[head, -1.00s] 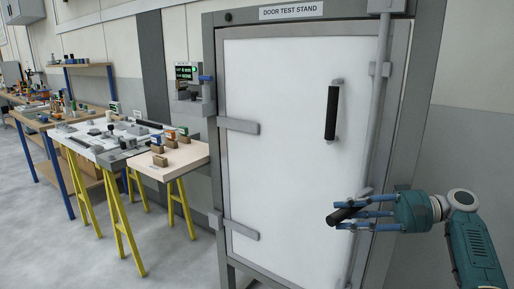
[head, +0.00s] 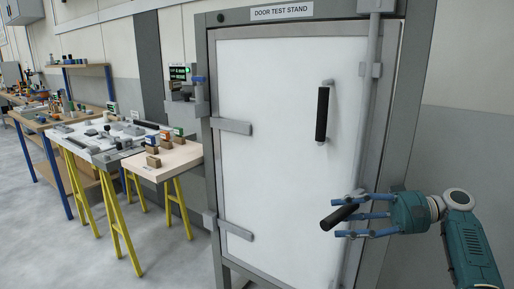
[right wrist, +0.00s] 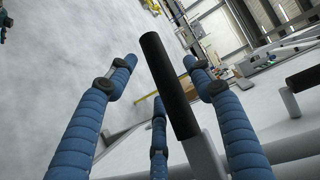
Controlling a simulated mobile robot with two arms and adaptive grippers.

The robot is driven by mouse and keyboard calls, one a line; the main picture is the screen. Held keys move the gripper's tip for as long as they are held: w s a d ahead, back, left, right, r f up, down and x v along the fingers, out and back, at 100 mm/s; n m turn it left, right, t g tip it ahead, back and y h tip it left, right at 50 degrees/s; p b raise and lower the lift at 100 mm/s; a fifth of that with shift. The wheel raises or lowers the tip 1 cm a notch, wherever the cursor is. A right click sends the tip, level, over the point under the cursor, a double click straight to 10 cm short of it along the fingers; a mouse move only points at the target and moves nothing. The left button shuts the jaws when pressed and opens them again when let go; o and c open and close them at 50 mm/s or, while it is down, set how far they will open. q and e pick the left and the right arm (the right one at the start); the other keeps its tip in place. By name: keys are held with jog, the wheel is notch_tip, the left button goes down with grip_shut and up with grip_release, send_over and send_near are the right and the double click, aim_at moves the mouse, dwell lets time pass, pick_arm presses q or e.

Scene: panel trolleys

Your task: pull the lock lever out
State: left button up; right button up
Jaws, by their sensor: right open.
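The lock lever (head: 339,217) has a black grip and sticks out at an angle from the rod on the right side of the white door. My right gripper (head: 347,216) is open, with its blue fingers around the lever's black grip. In the right wrist view the lever (right wrist: 168,82) lies between the spread fingers of my right gripper (right wrist: 157,85), with visible gaps to the two outer fingers. The third finger is close beside the grip; I cannot tell whether it touches. My left gripper is not in view.
The white door (head: 270,150) of the test stand has a vertical black handle (head: 322,114) above the lever. A vertical lock rod (head: 372,90) runs along the door's right edge. Tables with small parts (head: 172,158) stand at the left. The floor in front is clear.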

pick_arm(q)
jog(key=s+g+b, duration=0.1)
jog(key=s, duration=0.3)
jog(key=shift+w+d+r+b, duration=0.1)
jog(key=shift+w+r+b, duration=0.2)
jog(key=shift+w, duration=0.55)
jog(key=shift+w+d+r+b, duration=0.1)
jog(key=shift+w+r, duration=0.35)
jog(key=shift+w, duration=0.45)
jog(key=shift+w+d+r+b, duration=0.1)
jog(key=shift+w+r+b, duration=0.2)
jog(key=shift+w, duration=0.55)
pick_arm(e)
jog(key=d+r, duration=0.1)
jog(key=d, duration=0.8)
jog(key=shift+s+d+r, duration=0.2)
jog(key=shift+s, duration=0.25)
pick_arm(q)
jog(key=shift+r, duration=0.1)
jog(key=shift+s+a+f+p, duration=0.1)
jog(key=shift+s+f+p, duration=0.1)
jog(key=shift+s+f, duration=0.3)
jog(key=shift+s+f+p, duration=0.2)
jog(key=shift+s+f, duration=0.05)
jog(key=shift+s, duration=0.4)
